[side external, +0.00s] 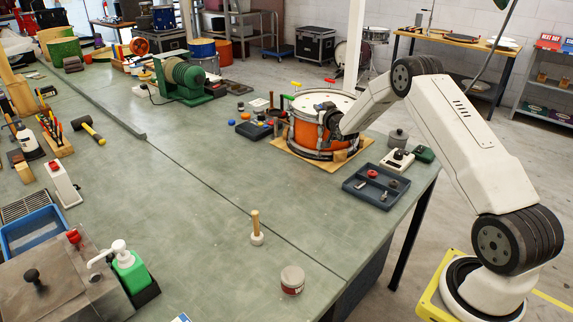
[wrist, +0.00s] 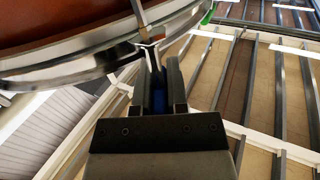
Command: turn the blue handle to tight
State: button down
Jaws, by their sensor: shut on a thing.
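The orange drum (side external: 305,133) with a chrome hoop stands on a wooden board (side external: 352,152) at the far right of the bench. In the wrist view its hoop (wrist: 60,72) curves across the top left. My gripper (side external: 331,122) is at the drum's right side, just by the hoop. In the wrist view my gripper (wrist: 157,75) is shut on the blue handle (wrist: 160,102), of which only a narrow blue strip shows between the fingers. A metal rod and bracket sit just ahead of the fingertips. In the side view the blue handle is hidden. The handle's angle cannot be told.
Around the drum head stand a green handle (side external: 288,97), a yellow handle (side external: 296,84) and a red handle (side external: 330,80). A dark tray (side external: 358,190) with small parts and a white-topped device (side external: 397,160) are close to the right. The bench's front middle is mostly clear.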

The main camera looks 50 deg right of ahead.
jog(key=shift+m+g+h, duration=0.4)
jog(key=shift+m+h, duration=0.3)
jog(key=shift+h, duration=0.1)
jog(key=shift+s+d+m+g+h, duration=0.1)
jog(key=shift+d+m+g+h, duration=0.05)
jog(key=shift+m+g+h, duration=2.25)
jog(key=shift+s+d+m+g+h, duration=0.1)
jog(key=shift+m+g+h, duration=0.45)
jog(key=shift+g, duration=0.5)
jog(key=shift+s+a+m+g+h, duration=0.1)
jog(key=shift+m+g+h, duration=0.3)
jog(key=shift+m+g, duration=0.45)
jog(key=shift+d+m+g+h, duration=0.1)
jog(key=shift+m+g+h, duration=0.35)
jog(key=shift+g, duration=0.75)
jog(key=shift+s+m+g, duration=0.1)
jog(key=shift+m+g, duration=0.75)
jog(key=shift+g, duration=0.55)
jog(key=shift+m+g, duration=0.5)
jog(key=shift+g, duration=0.3)
jog(key=c, duration=0.6)
grip_release()
jog(key=shift+c, duration=0.2)
jog(key=a, duration=0.7)
jog(key=shift+a, duration=0.4)
